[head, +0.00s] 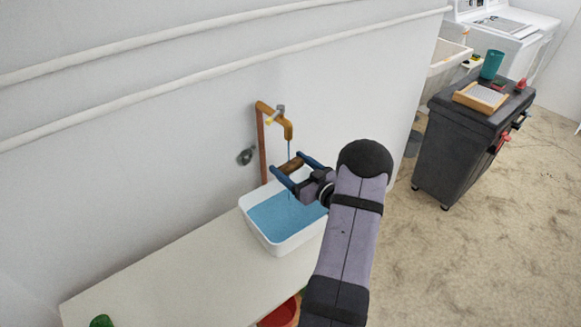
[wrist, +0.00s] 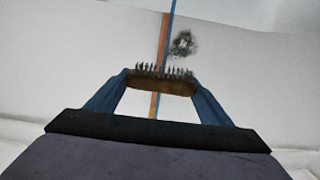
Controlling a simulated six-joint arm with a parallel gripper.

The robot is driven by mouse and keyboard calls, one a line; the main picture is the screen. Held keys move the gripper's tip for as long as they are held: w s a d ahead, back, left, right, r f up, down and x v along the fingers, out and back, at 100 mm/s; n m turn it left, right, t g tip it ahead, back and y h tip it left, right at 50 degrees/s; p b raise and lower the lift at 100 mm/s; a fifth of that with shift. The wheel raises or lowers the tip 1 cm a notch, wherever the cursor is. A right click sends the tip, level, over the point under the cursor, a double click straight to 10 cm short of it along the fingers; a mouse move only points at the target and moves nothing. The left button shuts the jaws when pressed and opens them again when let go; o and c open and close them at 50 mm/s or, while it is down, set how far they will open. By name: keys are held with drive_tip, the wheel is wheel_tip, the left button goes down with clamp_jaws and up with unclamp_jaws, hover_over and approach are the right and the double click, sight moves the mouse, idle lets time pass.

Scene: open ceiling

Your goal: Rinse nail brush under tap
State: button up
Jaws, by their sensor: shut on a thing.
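The nail brush (head: 291,165) has a brown wooden body and is held above the basin. In the wrist view the nail brush (wrist: 161,86) lies crosswise between the blue fingers with its dark bristles up. My gripper (head: 294,167) is shut on it, one finger at each end. The brass tap (head: 288,130) stands at the wall on a copper pipe. A thin blue stream of water (head: 289,150) falls from its spout. The stream (wrist: 171,20) comes down at the brush in the wrist view; I cannot tell exactly where it meets it.
A white basin (head: 262,233) with blue water stands below the tap on a pale counter (head: 170,275). A red container (head: 280,315) and a green object (head: 101,321) are near the front. A dark cart (head: 455,140) stands at right. The counter's middle is clear.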

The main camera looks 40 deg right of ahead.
drive_tip(key=shift+s+d, duration=0.1)
drive_tip(key=shift+d, duration=0.1)
drive_tip(key=shift+s+d, duration=0.2)
drive_tip(key=shift+d, duration=0.1)
drive_tip(key=shift+w+a, duration=0.1)
idle(0.3)
drive_tip(key=shift+w+a, duration=0.25)
drive_tip(key=shift+a, duration=0.15)
drive_tip(key=shift+s+d, duration=0.15)
idle(0.4)
drive_tip(key=shift+s+d+b, duration=0.2)
drive_tip(key=shift+d+b, duration=0.1)
drive_tip(key=shift+d, duration=0.05)
idle(0.3)
